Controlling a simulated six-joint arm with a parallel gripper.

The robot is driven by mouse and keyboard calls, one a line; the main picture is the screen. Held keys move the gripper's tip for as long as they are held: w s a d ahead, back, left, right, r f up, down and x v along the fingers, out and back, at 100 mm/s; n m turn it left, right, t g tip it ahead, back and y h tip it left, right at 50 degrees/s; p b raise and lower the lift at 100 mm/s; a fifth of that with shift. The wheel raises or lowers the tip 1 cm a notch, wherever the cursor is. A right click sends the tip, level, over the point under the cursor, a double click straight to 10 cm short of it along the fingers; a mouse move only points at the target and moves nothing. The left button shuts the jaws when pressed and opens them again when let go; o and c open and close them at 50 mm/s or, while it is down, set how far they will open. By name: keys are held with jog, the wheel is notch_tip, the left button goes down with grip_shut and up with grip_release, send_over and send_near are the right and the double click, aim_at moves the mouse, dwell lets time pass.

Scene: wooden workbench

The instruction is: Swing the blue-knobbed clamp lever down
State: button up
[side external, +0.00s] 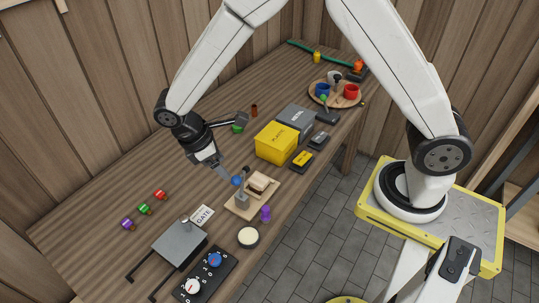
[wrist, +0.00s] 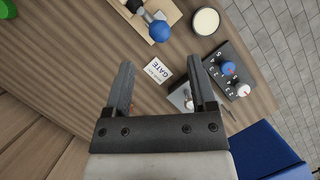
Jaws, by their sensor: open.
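The blue knob (side external: 237,181) of the clamp lever is at the left side of a small wooden board (side external: 240,213). The clamp's grey metal body (side external: 242,199) stands on this board beside a light block (side external: 258,183). In the wrist view the blue knob (wrist: 159,31) is large and lies beyond the fingertips, near the top edge. The lever's exact angle is hard to tell. My gripper (side external: 225,174) is open and empty, just up and left of the knob in the side view. Its two fingers (wrist: 160,63) show apart in the wrist view, not touching the knob.
A GATE card (side external: 202,215) lies near the clamp. A grey plate device (side external: 180,243), a black dial panel (side external: 207,274) and a round pale disc (side external: 248,237) are towards the front. A purple knobbed piece (side external: 265,213) and a yellow box (side external: 277,142) flank the board. Bench left of my gripper is mostly clear.

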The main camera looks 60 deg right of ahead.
aim_at(234, 178)
jog(key=shift+x, duration=3.15)
jog(key=shift+c, duration=0.2)
grip_shut()
jog(key=shift+a, duration=0.1)
